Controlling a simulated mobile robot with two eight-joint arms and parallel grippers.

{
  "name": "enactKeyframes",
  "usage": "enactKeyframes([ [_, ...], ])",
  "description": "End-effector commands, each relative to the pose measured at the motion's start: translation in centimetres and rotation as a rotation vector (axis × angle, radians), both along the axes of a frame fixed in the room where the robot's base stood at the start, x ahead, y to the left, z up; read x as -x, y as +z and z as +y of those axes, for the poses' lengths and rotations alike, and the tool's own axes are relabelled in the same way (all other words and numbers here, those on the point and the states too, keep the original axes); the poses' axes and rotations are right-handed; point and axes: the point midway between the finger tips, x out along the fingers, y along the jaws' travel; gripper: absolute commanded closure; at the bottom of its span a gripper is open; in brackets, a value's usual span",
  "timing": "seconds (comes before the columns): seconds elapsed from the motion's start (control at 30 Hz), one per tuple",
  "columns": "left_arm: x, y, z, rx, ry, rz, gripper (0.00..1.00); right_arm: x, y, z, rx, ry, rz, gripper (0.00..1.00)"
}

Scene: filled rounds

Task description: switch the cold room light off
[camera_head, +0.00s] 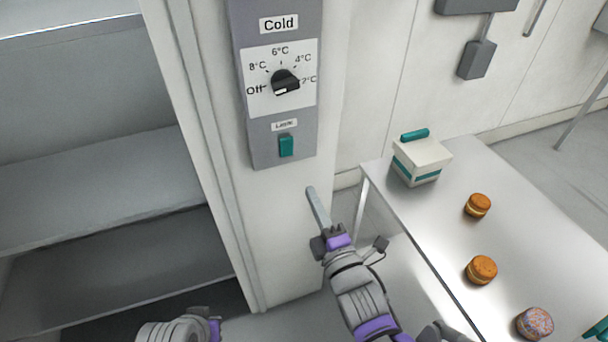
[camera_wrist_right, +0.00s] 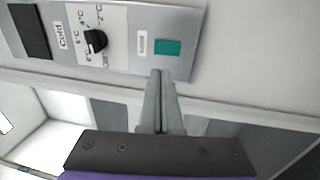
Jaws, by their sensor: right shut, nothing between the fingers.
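The grey control panel (camera_head: 258,148) is on a pale post, headed "Cold". Its light switch (camera_head: 286,145) is a small teal rocker below a small label; I cannot tell which way it is tipped. Above it is a black dial (camera_head: 285,82) with temperature marks and "Off". My right gripper (camera_head: 311,190) is shut and empty, below and slightly right of the switch. In the right wrist view, the shut fingertips (camera_wrist_right: 160,74) are just below the teal switch (camera_wrist_right: 167,47), apparently apart from it. Part of my left arm shows at the bottom left; its fingers do not show.
Open shelves (camera_head: 100,185) are left of the post. A steel table (camera_head: 440,215) at right holds a white and teal box (camera_head: 421,161) and several round filled pastries (camera_head: 481,270). Grey boxes (camera_head: 477,59) are on the back wall. The space in front of the panel is clear.

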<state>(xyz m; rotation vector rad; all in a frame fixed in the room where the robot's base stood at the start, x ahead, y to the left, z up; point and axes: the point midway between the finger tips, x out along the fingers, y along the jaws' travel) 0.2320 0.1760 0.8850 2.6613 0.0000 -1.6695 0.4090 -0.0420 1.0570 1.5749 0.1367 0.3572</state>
Motion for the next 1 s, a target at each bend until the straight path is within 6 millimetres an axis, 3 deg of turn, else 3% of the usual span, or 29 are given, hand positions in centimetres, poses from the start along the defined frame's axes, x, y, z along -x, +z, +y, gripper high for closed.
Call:
enactKeyframes([
  [0.4, -0.1, 0.3, 0.0, 0.0, 0.0, -0.001, 1.0, -8.0, 1.2, 2.6, 0.0, 0.0, 0.001, 1.0],
  [0.6, -0.1, 0.6, 0.0, 0.0, 0.0, -0.002, 1.0, -11.0, 1.7, 3.6, -0.002, 0.0, 0.002, 1.0],
  [1.0, -0.1, 0.7, 0.0, 0.0, 0.0, -0.003, 1.0, -12.4, 1.8, 4.0, -0.001, 0.0, 0.001, 1.0],
])
